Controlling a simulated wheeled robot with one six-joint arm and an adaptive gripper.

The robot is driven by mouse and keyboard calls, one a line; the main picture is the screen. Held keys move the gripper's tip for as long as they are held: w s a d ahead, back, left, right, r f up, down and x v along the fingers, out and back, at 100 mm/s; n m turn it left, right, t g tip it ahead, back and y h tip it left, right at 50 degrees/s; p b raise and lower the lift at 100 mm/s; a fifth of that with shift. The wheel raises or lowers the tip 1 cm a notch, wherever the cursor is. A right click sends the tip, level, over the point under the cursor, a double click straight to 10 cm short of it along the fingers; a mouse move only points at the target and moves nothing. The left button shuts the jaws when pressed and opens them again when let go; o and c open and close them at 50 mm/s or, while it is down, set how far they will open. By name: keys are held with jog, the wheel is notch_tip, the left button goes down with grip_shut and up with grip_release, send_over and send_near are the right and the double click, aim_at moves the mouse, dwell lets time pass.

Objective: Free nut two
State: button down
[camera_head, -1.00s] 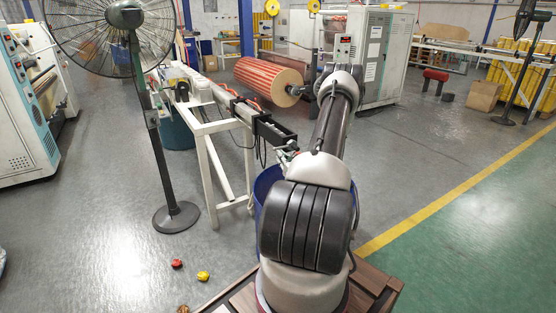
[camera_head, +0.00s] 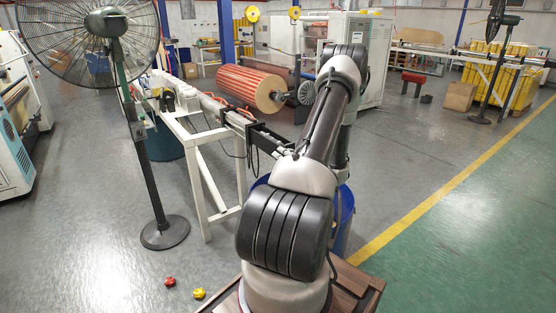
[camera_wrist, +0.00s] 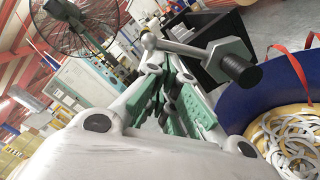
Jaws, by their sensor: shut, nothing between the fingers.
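In the wrist view my gripper (camera_wrist: 168,68) has its green-padded fingers closed together, with nothing between them. Just beyond and above the fingertips is a metal piece with a ball-ended rod (camera_wrist: 175,46) and a thick grey-green head (camera_wrist: 231,62) ending in a dark threaded stub. It may be the nut part, but I cannot tell which nut it is. I see no clear contact with it. In the head view the dark end of the machine bar (camera_head: 265,138) points toward my arm. My gripper is hidden there behind my own arm.
A blue drum (camera_wrist: 272,88) with pale strips inside is close on the right; it also shows in the head view (camera_head: 346,212). A white stand (camera_head: 196,150), red-striped roll (camera_head: 246,86) and fan (camera_head: 110,30) are near. Red (camera_head: 170,281) and yellow (camera_head: 199,293) pieces lie on the floor.

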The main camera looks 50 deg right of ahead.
jog(key=shift+s+d+r+m, duration=0.15)
jog(key=shift+d+r+m, duration=0.4)
jog(key=shift+m, duration=0.5)
jog(key=shift+s+d+r+m, duration=0.1)
jog(key=shift+d+r+m, duration=0.45)
jog(key=shift+m, duration=0.45)
jog(key=shift+s+d+r+m, duration=0.15)
jog(key=shift+d+r+m, duration=0.4)
jog(key=shift+m, duration=0.5)
jog(key=shift+r, duration=0.1)
